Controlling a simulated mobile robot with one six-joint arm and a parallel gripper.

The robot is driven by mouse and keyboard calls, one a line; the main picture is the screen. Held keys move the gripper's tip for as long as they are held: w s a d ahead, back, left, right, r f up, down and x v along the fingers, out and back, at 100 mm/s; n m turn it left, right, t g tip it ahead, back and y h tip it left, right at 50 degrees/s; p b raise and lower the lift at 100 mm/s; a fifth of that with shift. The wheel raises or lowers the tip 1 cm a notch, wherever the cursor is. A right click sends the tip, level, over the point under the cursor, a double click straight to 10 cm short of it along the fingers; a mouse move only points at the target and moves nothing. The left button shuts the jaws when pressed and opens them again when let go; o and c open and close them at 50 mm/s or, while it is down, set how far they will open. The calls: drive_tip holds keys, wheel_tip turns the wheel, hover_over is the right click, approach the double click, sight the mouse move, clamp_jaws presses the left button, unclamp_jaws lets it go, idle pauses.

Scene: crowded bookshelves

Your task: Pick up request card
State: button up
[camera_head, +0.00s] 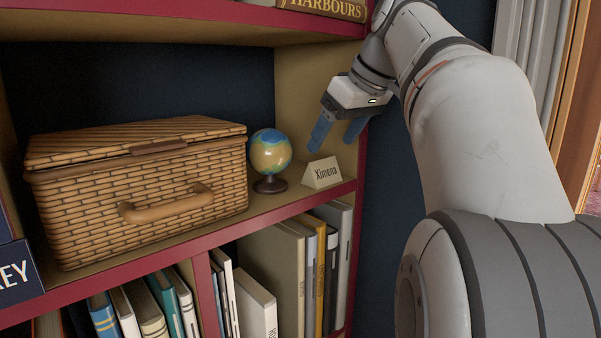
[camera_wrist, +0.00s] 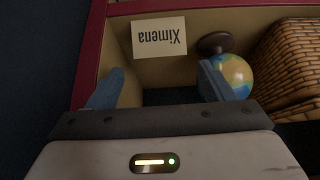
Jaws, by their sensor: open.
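The request card (camera_head: 322,173) is a small cream folded card reading "Ximena". It stands like a tent on the shelf near its right front corner. In the wrist view the card (camera_wrist: 159,36) shows upside down, ahead of my fingers and roughly between them. My gripper (camera_head: 337,141) is open, with two blue fingers pointing down just above the card in the head view. In the wrist view my gripper (camera_wrist: 155,88) has nothing between its fingers, and the right fingertip overlaps the globe in the picture. I cannot tell whether it touches.
A small globe (camera_head: 270,152) on a dark stand is just left of the card. A lidded wicker basket (camera_head: 145,190) fills the shelf further left. The maroon shelf edge (camera_head: 290,208) runs along the front, with books (camera_head: 283,270) below. A side wall closes the right.

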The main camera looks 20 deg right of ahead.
sight(323, 161)
drive_tip(key=x, duration=0.6)
drive_tip(key=shift+f, duration=0.4)
drive_tip(key=c, duration=0.7)
